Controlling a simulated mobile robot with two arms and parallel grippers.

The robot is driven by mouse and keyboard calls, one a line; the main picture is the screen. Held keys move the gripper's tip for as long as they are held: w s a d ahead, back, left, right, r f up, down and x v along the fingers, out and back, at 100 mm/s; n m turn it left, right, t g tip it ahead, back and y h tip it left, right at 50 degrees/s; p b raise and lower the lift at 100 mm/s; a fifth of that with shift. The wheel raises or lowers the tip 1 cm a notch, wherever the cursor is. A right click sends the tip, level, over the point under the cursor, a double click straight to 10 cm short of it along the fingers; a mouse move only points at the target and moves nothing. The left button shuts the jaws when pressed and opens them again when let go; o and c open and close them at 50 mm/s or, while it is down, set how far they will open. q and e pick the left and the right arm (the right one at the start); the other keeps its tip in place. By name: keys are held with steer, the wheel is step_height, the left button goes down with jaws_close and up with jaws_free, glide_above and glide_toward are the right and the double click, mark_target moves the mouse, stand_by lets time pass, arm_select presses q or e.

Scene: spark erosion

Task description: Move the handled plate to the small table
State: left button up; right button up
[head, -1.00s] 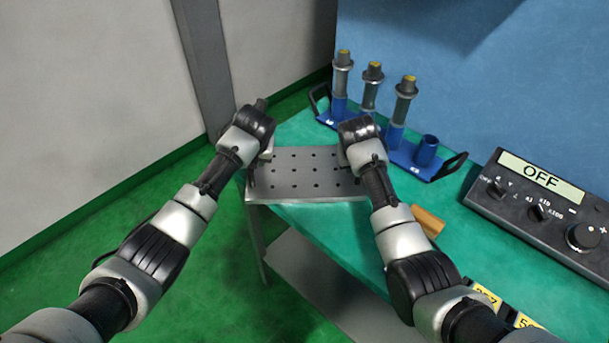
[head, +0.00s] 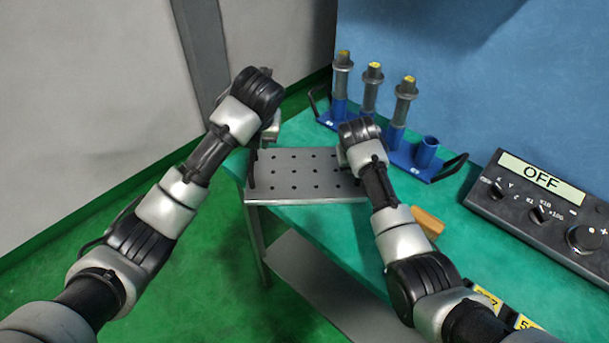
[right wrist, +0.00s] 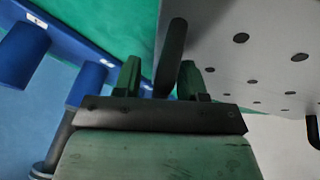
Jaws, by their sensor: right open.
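The handled plate (head: 305,175) is a grey metal plate with rows of holes, lying at the left end of the green bench. Its left black handle (head: 251,168) stands upright. Its right handle (right wrist: 173,55) shows in the right wrist view, between the fingers of my right gripper (right wrist: 160,80), which is open. In the head view my right wrist hides that gripper. My left gripper (head: 271,132) is above the plate's left end, apart from the handle; its fingers are mostly hidden by the wrist. I cannot make out a small table for certain.
The green bench (head: 340,222) carries a blue holder (head: 402,153) with several grey cylinders behind the plate. An orange-brown block (head: 428,221) and a control box reading OFF (head: 530,205) are to the right. A grey surface (head: 315,285) lies lower, below the bench.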

steer(key=v, duration=1.2)
steer(key=shift+f, duration=0.1)
